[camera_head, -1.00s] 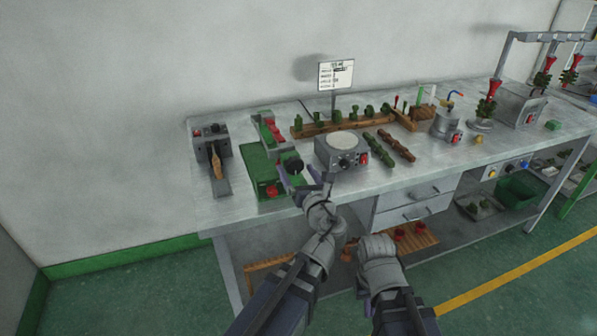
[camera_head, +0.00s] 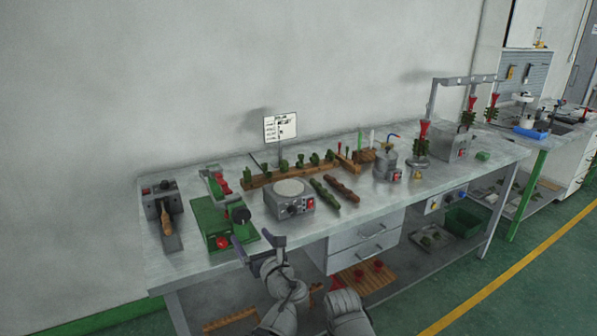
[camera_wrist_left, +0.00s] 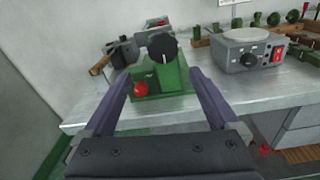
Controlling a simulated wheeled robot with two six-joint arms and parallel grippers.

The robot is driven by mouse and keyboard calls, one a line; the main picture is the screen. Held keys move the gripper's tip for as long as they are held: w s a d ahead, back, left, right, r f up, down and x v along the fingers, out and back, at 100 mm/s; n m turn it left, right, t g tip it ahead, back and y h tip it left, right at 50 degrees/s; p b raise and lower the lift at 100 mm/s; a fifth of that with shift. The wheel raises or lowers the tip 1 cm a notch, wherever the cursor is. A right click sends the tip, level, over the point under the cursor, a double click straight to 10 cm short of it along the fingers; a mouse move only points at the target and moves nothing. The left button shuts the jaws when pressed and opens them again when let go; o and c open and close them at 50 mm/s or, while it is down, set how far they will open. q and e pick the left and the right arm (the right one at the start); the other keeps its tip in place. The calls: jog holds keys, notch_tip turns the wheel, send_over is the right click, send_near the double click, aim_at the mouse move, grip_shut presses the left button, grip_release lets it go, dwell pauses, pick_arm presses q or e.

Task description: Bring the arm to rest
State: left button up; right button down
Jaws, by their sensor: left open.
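My left gripper (camera_head: 258,254) is open and empty in the head view, at the front edge of the workbench (camera_head: 215,275). In the left wrist view its two purple fingers (camera_wrist_left: 160,108) stand wide apart with nothing between them. Beyond them is the green machine (camera_wrist_left: 172,82) with a black knob and a red button; it also shows in the head view (camera_head: 215,222). My right arm shows at the bottom of the head view, but its fingers are not in clear sight.
A grey heater box (camera_head: 289,202) and a grey tool with a wooden handle (camera_head: 166,218) stand on the bench. Behind them a wooden rack (camera_head: 262,180) holds green pieces. Drawers (camera_head: 358,240) hang under the bench. The floor at the right is clear.

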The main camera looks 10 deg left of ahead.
pick_arm(q)
jog(key=s+d+f+n+g+h, duration=0.3)
jog(key=s+f+n+g, duration=0.25)
jog(key=f+n, duration=0.4)
jog(key=s+d+f+n+g+h, duration=0.2)
jog(key=s+f+n+g, duration=0.35)
jog(key=f+n, duration=0.4)
jog(key=s+d+f+n+g+h, duration=0.2)
jog(key=s+d+n+g+h, duration=0.15)
jog(key=s+d+n, duration=0.4)
notch_tip(320, 180, up, 13)
jog(key=p, duration=1.2)
jog(key=shift+s+d+f+h+p, duration=0.15)
jog(key=shift+s+h+p, duration=0.2)
